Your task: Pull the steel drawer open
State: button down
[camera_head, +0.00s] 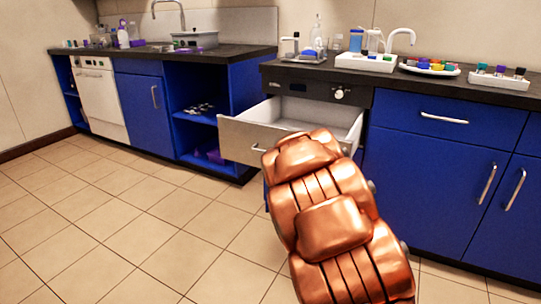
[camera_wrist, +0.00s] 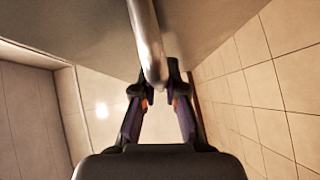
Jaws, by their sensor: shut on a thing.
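The steel drawer (camera_head: 240,141) stands open under the right counter, and its pale inside looks empty. Its bar handle (camera_head: 258,149) shows at the left of my copper-coloured arm, which covers the right part of the drawer front. In the wrist view the handle (camera_wrist: 147,40) runs down from the top edge to between my fingertips. My gripper (camera_wrist: 158,92) is shut on the handle. In the head view my gripper is hidden behind my arm. The drawer front (camera_wrist: 85,32) also fills the upper part of the wrist view.
Blue cabinets (camera_head: 440,185) with bar handles stand right of the drawer. An open blue shelf unit (camera_head: 205,125) is on the left. The dark countertop (camera_head: 480,92) carries trays and small containers. The tiled floor (camera_head: 120,220) is clear on the left.

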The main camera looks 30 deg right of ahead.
jog(key=shift+a, duration=0.15)
jog(key=c, duration=1.2)
grip_release()
jog(key=s+r, duration=0.1)
jog(key=s, duration=0.6)
jog(key=shift+a, duration=0.45)
jog(key=shift+s+r, duration=0.1)
